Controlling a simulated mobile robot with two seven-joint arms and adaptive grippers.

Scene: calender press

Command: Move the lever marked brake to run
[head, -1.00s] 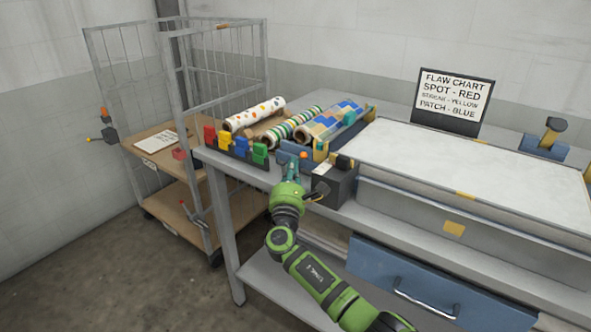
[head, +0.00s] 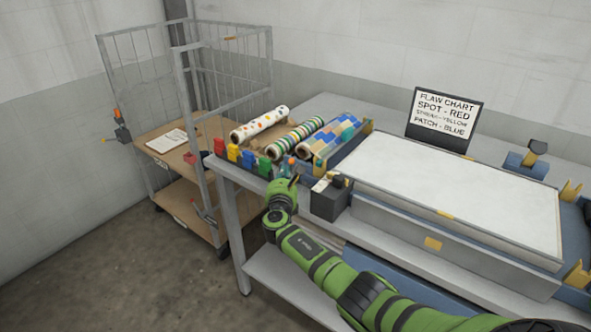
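My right arm comes in from the lower right, and its gripper (head: 288,173) is at the table's near left edge. It is just left of a small dark box (head: 328,204) with a pale label (head: 320,185) and a dark handle (head: 337,180) on top. The label is too small to read, so I cannot tell whether this is the brake lever. A small orange knob (head: 291,160) shows right at the gripper's tip; what it belongs to is unclear. The fingers are small and partly hidden, so open or shut is unclear. My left gripper is out of view.
Coloured tabs, including a red one (head: 219,146), line the table edge left of my gripper. Patterned rolls (head: 292,136) lie behind. The pale press bed (head: 455,195) is right, with the flaw chart (head: 444,119) behind. A wire cart (head: 184,190) stands left; floor is clear before it.

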